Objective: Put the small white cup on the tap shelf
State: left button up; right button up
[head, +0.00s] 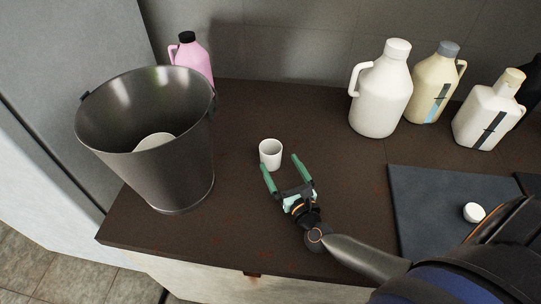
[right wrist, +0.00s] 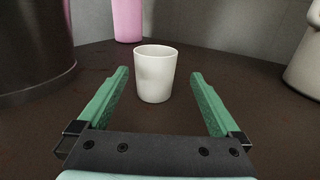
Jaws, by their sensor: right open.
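The small white cup (head: 270,154) stands upright on the brown counter in the middle of the head view. It also shows in the right wrist view (right wrist: 155,74), just beyond the fingertips and centred between them. My right gripper (head: 281,162) is open, with its two green fingers pointing at the cup from the front; in the right wrist view the gripper (right wrist: 160,78) holds nothing between its fingers. My left gripper is not in view. I see no tap shelf in either view.
A large metal bucket (head: 185,165) stands left of the cup, with a pink jug (head: 194,58) behind it. A white jug (head: 381,95), a cream jug (head: 433,85) and another white jug (head: 487,115) stand at the back right. A dark mat (head: 425,195) holds a small white cap (head: 474,212).

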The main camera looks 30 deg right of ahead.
aim_at(275, 159)
jog(key=shift+w+r+p, duration=0.2)
jog(key=shift+w+p, duration=0.15)
jog(key=shift+w, duration=2.6)
jog(key=c, duration=1.5)
jog(key=shift+r, duration=0.15)
